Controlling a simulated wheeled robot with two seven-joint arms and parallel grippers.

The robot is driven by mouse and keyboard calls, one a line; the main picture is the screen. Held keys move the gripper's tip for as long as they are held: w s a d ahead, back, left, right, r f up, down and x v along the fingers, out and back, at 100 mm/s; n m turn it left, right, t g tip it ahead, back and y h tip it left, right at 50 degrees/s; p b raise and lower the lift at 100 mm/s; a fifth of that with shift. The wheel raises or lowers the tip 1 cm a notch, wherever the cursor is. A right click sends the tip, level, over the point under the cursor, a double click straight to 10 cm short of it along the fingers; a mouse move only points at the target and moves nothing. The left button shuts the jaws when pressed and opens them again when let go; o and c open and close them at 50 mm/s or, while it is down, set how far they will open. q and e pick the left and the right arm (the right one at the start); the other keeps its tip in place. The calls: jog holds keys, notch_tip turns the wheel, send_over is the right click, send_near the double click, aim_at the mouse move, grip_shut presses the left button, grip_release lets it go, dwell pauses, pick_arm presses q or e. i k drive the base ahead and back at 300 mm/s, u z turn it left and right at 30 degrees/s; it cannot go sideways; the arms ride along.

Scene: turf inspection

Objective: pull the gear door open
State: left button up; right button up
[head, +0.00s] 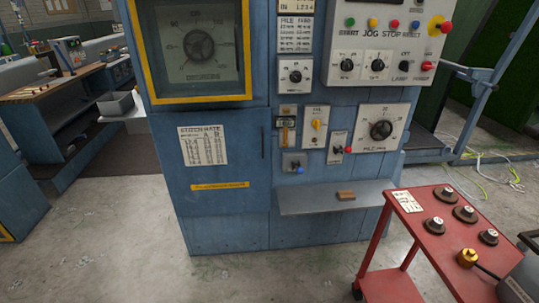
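The blue machine cabinet (222,232) stands in the middle of the head view. Its lower left front is a flat blue door panel (215,175) with a white stitch rate chart (203,145) and a narrow yellow label strip (219,186). This panel looks like the gear door, though the label is too small to read. A thin dark vertical handle or slot (263,142) is near its right edge. The panel sits flush with the cabinet front and looks shut. Neither of my grippers is in view.
Above is a yellow-framed window (199,48) with a dial. Knobs and a grey shelf (325,197) with a small brown block (346,195) are right of the panel. A red cart (418,226) bearing several round parts stands at front right. The floor before the panel is clear.

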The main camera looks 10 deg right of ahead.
aim_at(214, 163)
jog(key=z, duration=0.3)
jog(key=i, duration=0.6)
jog(key=z, duration=0.55)
